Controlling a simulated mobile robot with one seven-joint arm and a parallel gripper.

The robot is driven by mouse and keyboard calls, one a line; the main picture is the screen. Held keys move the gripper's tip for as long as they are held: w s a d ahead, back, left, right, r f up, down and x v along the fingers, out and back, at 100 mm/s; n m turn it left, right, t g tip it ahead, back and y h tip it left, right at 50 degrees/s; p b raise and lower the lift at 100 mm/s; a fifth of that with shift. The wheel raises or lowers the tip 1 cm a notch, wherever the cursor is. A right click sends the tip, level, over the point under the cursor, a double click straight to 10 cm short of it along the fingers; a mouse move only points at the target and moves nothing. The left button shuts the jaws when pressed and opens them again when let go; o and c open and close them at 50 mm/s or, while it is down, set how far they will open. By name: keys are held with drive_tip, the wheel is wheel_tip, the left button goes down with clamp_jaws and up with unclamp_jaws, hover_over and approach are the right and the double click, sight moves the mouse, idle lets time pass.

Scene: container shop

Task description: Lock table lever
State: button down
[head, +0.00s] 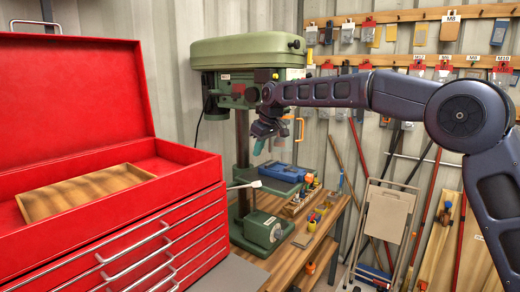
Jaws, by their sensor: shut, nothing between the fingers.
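A green drill press (248,52) stands on the wooden bench against the back wall. Its table (272,175) carries a blue vise (292,171). A pale lever-like handle (246,186) sticks out to the left at about table height, beside the column (242,150); I cannot tell for sure whether it is the table lock lever. My gripper (266,147) reaches in from the right, below the drill head and above the table, pointing down.
A red tool chest (150,240) with an open lid and a wooden tray (85,190) fills the left. Small tools and bins (318,212) lie on the bench (300,250). A folded beige chair (385,215) leans at the right. Racks with hanging packets line the wall.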

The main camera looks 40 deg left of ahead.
hover_over(257, 182)
drive_tip(key=a, duration=0.2)
drive_tip(key=f, duration=0.6)
drive_tip(key=shift+w, duration=0.3)
drive_tip(key=f, duration=0.1)
drive_tip(key=d+f, duration=0.1)
drive_tip(key=shift+f, duration=0.4)
drive_tip(key=shift+d+f, duration=0.25)
drive_tip(key=shift+f, duration=0.25)
